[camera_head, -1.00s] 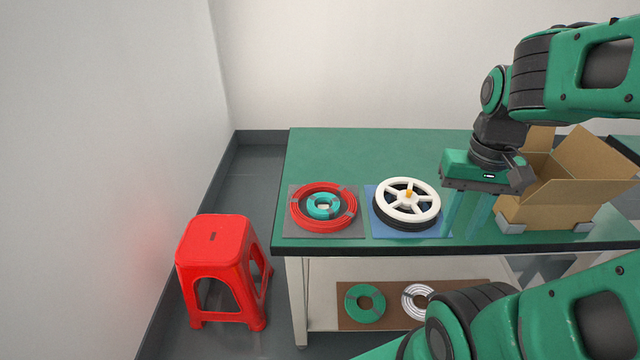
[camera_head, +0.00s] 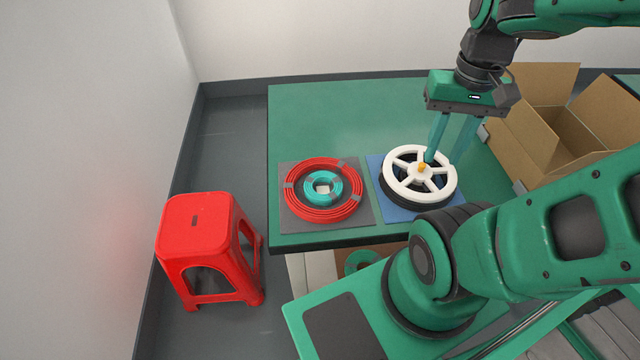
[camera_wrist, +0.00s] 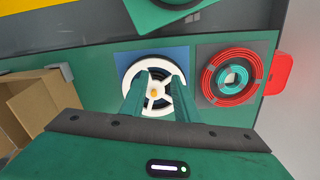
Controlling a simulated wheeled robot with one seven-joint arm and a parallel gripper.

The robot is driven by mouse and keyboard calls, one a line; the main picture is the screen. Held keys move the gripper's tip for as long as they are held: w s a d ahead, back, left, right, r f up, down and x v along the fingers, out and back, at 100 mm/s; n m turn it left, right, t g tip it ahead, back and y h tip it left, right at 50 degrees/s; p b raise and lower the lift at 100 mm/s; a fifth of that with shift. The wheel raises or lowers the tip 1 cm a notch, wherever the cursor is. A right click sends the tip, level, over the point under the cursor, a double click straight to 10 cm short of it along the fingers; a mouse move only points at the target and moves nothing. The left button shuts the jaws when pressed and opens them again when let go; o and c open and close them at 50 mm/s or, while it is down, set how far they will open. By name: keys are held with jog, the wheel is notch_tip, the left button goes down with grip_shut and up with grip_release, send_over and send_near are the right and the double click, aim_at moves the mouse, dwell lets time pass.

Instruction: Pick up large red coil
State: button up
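The large red coil (camera_head: 322,190) lies flat on a grey square mat (camera_head: 290,222) on the green table, near its front left. A smaller teal coil (camera_head: 337,188) lies inside its ring. In the wrist view the red coil (camera_wrist: 210,83) is at the right. My gripper (camera_head: 444,162) is open, with its two teal fingers apart and pointing down. It is right of the red coil, at the white spoke wheel on the blue mat. In the wrist view the fingers (camera_wrist: 155,98) overlap that wheel. Whether they touch it I cannot tell.
The white spoke wheel (camera_head: 420,185) with a black coil under it lies on a blue mat (camera_head: 400,213). An open cardboard box (camera_head: 535,140) stands at the right. A red stool (camera_head: 197,225) stands left of the table. The table behind the mats is clear.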

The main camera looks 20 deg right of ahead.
jog(key=n, duration=3.4)
send_near(291, 177)
jog(key=shift+g+y, duration=0.4)
notch_tip(291, 177, down, 9)
jog(key=shift+a+r, duration=0.1)
jog(key=shift+a, duration=0.05)
jog(key=shift+c, duration=0.3)
grip_shut()
